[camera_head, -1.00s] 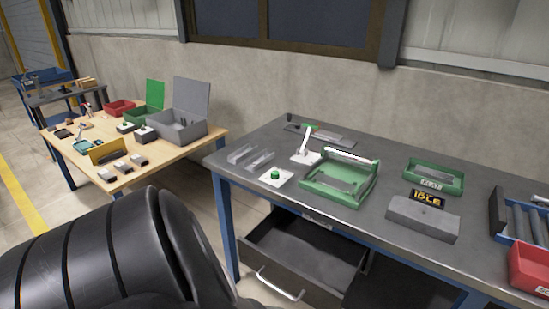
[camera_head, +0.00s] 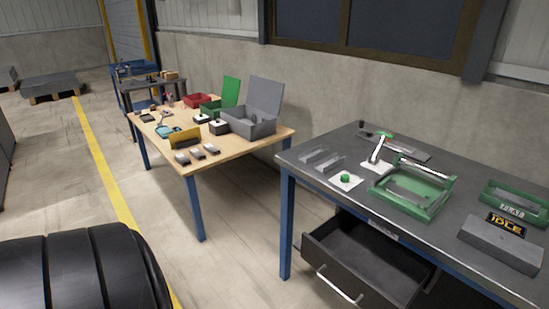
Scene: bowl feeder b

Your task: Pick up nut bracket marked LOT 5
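I cannot make out a nut bracket marked LOT 5; any lot marking is too small to read from here. Several small grey blocks (camera_head: 197,152) lie along the front edge of the wooden table (camera_head: 222,160). Two grey channel-shaped pieces (camera_head: 322,160) lie at the left end of the dark workbench (camera_head: 300,150). A black ribbed part of my own arm fills the lower left corner. Neither of my grippers shows in the view.
The workbench carries a green fixture (camera_head: 437,208), a green button (camera_head: 345,178) and a grey IDLE display box (camera_head: 500,243). Its drawer (camera_head: 368,262) stands open. Grey (camera_head: 250,122), green and red bins stand on the wooden table. Floor (camera_head: 170,215) left of that table is clear.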

